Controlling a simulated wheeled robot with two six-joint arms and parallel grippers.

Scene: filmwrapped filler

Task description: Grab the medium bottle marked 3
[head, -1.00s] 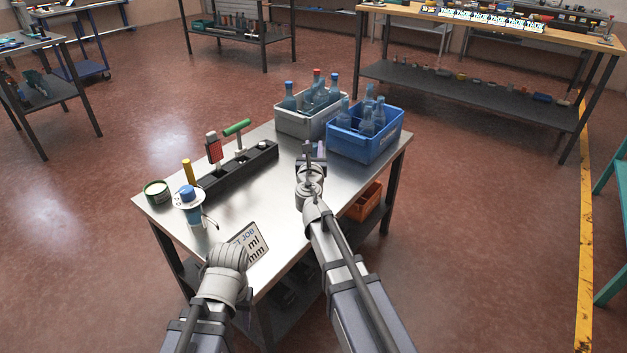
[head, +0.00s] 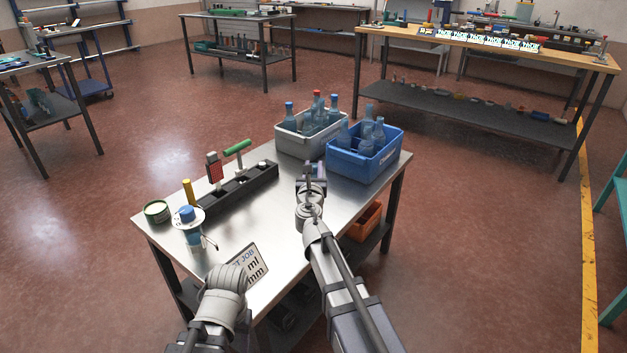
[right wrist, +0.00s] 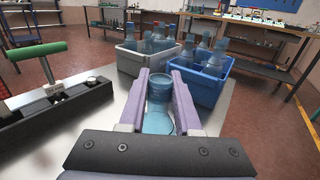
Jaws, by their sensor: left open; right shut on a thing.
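My right gripper (head: 313,172) is over the steel table, in front of the two crates. In the right wrist view its purple fingers (right wrist: 158,98) are shut on a translucent blue bottle (right wrist: 159,92). The head view hardly shows this bottle, and I can read no number on it. Other bottles (head: 318,110) with blue and red caps stand in the grey crate (head: 296,145). Several bluish bottles (head: 367,140) stand in the blue crate (head: 362,168). No marks on them are legible. My left gripper (head: 226,277) is low at the near table edge, open, its fingers mostly hidden by the wrist.
A black rack (head: 238,191) with a green-handled tool stands at the left of the table (head: 275,225). A green tin (head: 157,211), a blue-topped container (head: 188,222) and a printed card (head: 252,264) are near the left side. The table's middle is clear.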

